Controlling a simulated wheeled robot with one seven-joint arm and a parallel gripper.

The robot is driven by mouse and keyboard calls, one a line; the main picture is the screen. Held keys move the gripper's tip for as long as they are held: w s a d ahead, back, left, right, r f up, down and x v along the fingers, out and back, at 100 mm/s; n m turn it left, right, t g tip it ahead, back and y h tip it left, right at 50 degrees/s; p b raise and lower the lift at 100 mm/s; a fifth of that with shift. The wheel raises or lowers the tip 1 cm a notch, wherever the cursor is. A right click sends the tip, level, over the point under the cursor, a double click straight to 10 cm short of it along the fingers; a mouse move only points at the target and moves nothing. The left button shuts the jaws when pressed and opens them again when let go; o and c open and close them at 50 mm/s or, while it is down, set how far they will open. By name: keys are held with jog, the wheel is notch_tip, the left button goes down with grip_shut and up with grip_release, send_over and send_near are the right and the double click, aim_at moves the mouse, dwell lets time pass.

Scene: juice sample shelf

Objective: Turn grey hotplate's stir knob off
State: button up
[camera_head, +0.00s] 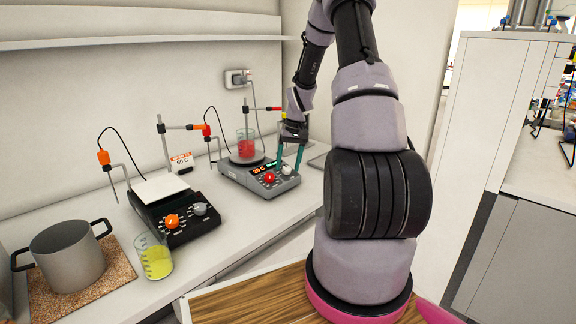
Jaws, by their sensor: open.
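The grey hotplate (244,181) stands at the back of the white counter, its front panel facing me. The panel has a lit display, a red knob (269,178) and a white knob (287,169) to its right; I cannot read which is the stir knob. A beaker of red liquid (246,146) stands on its plate. My gripper (290,168) points down over the panel's right end, with its two green fingers open and apart. The fingertips appear around or just above the white knob; I cannot tell whether they touch it.
A black hotplate (190,232) with orange and grey knobs stands nearer on the left. A beaker of yellow liquid (155,260) and a grey pot (70,256) on a cork mat are at front left.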

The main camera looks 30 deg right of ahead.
jog(key=shift+f, duration=0.25)
grip_shut()
jog(key=shift+a, duration=0.1)
